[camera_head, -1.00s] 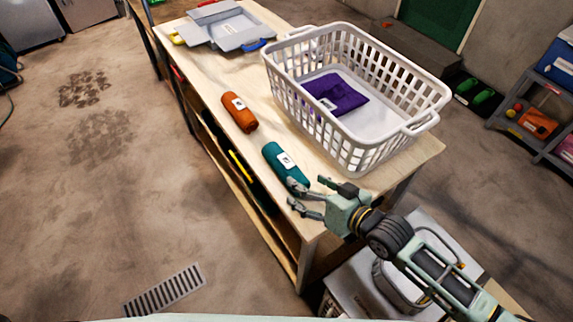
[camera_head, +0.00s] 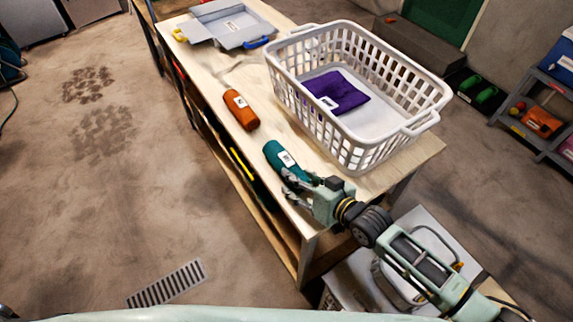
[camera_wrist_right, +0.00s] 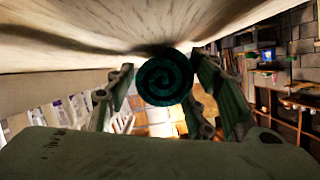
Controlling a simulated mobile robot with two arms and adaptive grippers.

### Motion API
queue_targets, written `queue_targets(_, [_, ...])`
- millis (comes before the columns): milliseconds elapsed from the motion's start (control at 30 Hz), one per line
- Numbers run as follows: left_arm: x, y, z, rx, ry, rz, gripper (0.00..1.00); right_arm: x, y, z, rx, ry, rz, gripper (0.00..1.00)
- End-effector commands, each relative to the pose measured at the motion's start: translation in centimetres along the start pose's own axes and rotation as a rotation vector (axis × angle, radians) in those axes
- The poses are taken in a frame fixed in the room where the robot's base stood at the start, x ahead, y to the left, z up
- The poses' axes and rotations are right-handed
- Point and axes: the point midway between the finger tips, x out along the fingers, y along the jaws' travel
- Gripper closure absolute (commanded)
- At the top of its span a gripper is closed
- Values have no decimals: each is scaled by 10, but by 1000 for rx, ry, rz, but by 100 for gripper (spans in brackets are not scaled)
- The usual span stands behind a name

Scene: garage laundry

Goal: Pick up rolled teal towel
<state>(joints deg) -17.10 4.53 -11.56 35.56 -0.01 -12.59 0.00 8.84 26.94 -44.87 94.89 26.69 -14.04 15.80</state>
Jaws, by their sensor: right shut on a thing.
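The rolled teal towel (camera_head: 281,158) lies on the wooden workbench near its front edge, with a white label on it. My right gripper (camera_head: 297,183) has its fingers around the near end of the roll and is shut on it. In the right wrist view the towel's dark spiral end (camera_wrist_right: 164,79) sits between the two fingers of the right gripper (camera_wrist_right: 165,88), close to the bench surface. The far part of the roll is hidden in that view. My left gripper is not in view.
A white laundry basket (camera_head: 390,128) with a folded purple cloth (camera_head: 337,92) inside stands to the right of the towel. A rolled orange towel (camera_head: 240,110) lies further back. A grey open box (camera_head: 228,24) is at the bench's far end. Bare bench (camera_head: 222,75) lies between.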

Motion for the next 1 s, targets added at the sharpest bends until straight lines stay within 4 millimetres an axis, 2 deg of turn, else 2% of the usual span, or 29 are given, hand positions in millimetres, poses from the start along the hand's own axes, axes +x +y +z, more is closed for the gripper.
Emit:
queue_targets(33, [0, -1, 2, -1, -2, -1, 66, 0, 0, 0, 0, -1, 0, 62])
queue_targets(300, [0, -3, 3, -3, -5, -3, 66, 0, 0, 0, 0, -1, 1, 85])
queue_targets(667, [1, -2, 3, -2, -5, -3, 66, -2, -1, -4, 0, 2, 0, 85])
queue_targets(833, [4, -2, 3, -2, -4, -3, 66, -8, -6, -20, 0, 5, -2, 85])
queue_targets(933, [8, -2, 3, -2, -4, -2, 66, -14, -11, -37, -1, 8, -3, 85])
queue_targets(1000, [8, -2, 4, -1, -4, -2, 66, -23, -29, -37, 5, 3, -8, 85])
